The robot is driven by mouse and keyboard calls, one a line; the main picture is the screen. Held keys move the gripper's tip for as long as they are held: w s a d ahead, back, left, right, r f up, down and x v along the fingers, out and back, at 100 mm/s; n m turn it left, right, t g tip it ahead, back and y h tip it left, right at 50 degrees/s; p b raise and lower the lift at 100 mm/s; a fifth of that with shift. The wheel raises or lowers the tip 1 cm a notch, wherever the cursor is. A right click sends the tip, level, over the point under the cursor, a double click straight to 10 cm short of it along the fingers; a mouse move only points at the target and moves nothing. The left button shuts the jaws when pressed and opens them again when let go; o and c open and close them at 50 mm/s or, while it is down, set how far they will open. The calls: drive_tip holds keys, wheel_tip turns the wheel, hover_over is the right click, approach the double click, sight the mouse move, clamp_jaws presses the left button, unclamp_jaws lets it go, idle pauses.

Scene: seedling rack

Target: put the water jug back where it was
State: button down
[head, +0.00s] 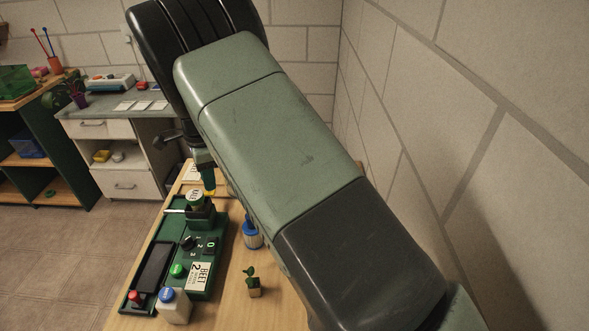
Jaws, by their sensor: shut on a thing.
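My gripper (207,178) shows only in part at the far end of my arm, just above the back of the green control panel (213,262). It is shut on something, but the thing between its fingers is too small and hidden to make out. I cannot pick out the water jug with certainty. A blue container (251,236) stands on the wooden table (232,298), partly hidden behind my arm.
A small potted seedling (253,283) stands at the table's front. A white bottle with a blue cap (173,306) is at the panel's near end. The panel carries knobs, buttons and a sign reading BELT 2 (199,277). A brick wall (500,130) rises on the right.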

drive_tip(key=shift+a+r+h, duration=0.1)
drive_tip(key=shift+h, duration=0.2)
